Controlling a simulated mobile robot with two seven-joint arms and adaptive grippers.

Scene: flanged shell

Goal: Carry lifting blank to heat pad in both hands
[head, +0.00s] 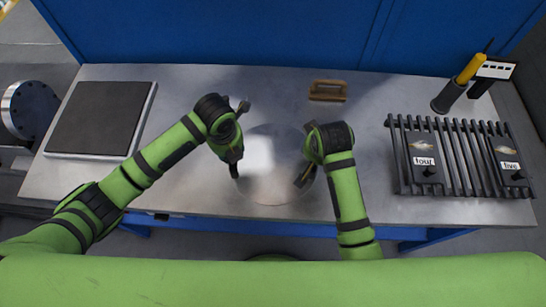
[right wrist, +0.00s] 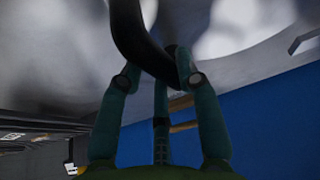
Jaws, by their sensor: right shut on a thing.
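The blank (head: 270,180) is a round, shiny silver disc in the middle of the bench, hard to tell from the bench top in the head view. My right gripper (head: 306,172) is at its right edge, shut on it. My left gripper (head: 236,163) is at its left edge; its fingers are partly hidden, and I cannot tell whether they grip.
A slatted black rack (head: 460,155) with labelled dark blocks stands at the right. Behind it are a dark cup (head: 449,96) and a yellow-handled tool (head: 470,70). A brown wooden block (head: 327,91) lies at the back. A blue wall (head: 250,35) closes the rear.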

